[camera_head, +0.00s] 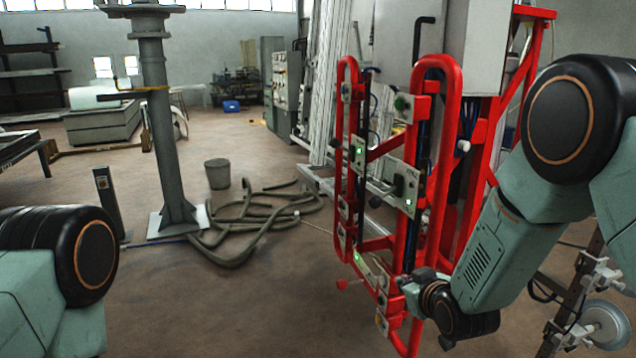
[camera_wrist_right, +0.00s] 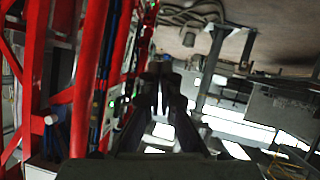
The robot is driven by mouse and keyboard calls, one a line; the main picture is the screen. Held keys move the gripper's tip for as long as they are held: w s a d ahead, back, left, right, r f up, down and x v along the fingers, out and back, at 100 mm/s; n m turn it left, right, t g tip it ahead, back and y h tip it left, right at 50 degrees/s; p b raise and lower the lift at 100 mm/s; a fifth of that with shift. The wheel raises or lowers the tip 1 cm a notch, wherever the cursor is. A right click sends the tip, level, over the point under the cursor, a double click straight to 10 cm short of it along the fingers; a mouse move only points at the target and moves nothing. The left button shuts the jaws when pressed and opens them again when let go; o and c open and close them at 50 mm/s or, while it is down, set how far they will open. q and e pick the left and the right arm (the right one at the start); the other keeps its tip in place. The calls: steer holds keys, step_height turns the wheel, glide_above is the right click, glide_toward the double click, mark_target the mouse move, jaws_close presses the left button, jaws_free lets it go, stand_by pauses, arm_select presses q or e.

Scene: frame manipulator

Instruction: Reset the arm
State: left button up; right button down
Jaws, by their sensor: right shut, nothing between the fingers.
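The red tubular frame manipulator (camera_head: 452,110) stands at centre right in the head view, with control plates, switches and green lights on its bars. My right arm comes in from the right and bends down to the frame's lower part. In the right wrist view my right gripper (camera_wrist_right: 160,78) is shut and empty, its dark fingers together. The red frame (camera_wrist_right: 92,75) runs along the left of that view, beside the fingers; I cannot tell whether they touch it. My left arm shows only as a link at the lower left; its gripper is out of view.
A grey column (camera_head: 157,110) stands on a floor plate at left, with a coiled hose (camera_head: 240,235) and a bucket (camera_head: 217,174) near it.

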steer(key=s+f+m+g, duration=0.1)
steer(key=s+f+g, duration=0.2)
steer(key=s+f, duration=0.5)
steer(key=s+d+f+m+g+h, duration=0.1)
steer(key=s+f+m+g, duration=0.2)
steer(key=s, duration=0.8)
steer(key=s+f+g, duration=0.2)
steer(key=s+f, duration=0.5)
steer(key=s, duration=0.3)
steer(key=s+f+g, duration=0.3)
steer(key=s+g, duration=0.1)
steer(key=s, duration=1.1)
steer(key=shift+s+d, duration=0.2)
steer(key=shift+s, duration=0.1)
steer(key=shift+f, duration=0.15)
